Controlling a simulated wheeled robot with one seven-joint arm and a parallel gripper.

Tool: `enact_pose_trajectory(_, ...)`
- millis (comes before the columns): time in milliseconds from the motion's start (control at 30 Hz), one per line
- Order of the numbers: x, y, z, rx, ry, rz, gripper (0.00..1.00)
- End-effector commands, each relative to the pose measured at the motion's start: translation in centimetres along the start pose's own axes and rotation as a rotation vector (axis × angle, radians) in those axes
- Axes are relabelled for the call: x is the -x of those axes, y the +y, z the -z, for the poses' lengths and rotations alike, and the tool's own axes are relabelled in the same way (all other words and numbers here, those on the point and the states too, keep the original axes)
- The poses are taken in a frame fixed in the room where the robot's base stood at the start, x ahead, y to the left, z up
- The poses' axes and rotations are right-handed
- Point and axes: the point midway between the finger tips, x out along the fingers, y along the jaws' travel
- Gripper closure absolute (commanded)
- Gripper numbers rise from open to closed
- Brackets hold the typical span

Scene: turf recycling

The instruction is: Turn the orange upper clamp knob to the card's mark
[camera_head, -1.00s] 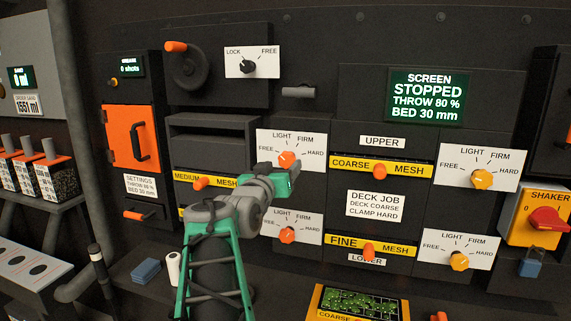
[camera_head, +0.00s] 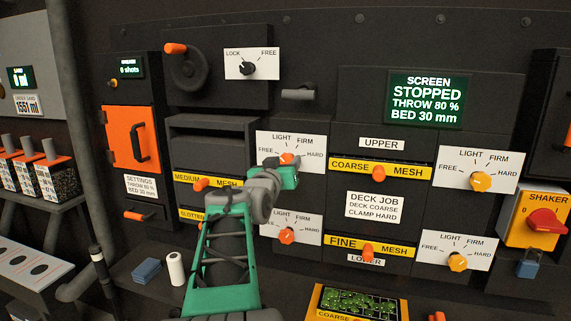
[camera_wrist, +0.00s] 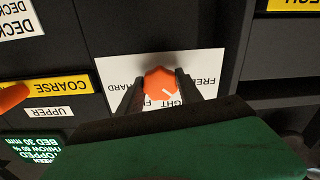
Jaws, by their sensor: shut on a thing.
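The orange upper clamp knob (camera_head: 287,158) sits on a white dial plate (camera_head: 268,141) marked FREE, LIGHT, FIRM and HARD, left of the COARSE mesh drawer. My gripper (camera_head: 289,166) covers its lower part in the head view. In the wrist view, which is upside down, the fingers of my gripper (camera_wrist: 159,90) are on either side of the knob (camera_wrist: 158,78), shut on it. The knob's white pointer line points roughly toward LIGHT, away from HARD. The card (camera_head: 374,206) reads DECK JOB, DECK COARSE, CLAMP HARD.
A lower orange knob (camera_head: 287,236) sits on a similar plate just below. Yellow knobs (camera_head: 481,181) (camera_head: 458,261) are on the right. Orange drawer handles (camera_head: 379,171) (camera_head: 368,252) stick out nearby. The screen (camera_head: 427,98) reads STOPPED. A tray (camera_head: 362,303) stands on the bench below.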

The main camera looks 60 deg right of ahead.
Motion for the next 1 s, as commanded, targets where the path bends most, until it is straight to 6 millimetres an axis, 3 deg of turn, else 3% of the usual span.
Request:
enact_pose_trajectory(367,0.44,-0.06,0.04,0.000,0.000,0.001,0.98)
enact_pose_trajectory(667,0.01,0.03,-0.28,-0.036,0.000,-0.001,0.98)
enact_pose_trajectory(1000,0.00,0.00,-0.66,-0.243,0.005,-0.002,0.98)
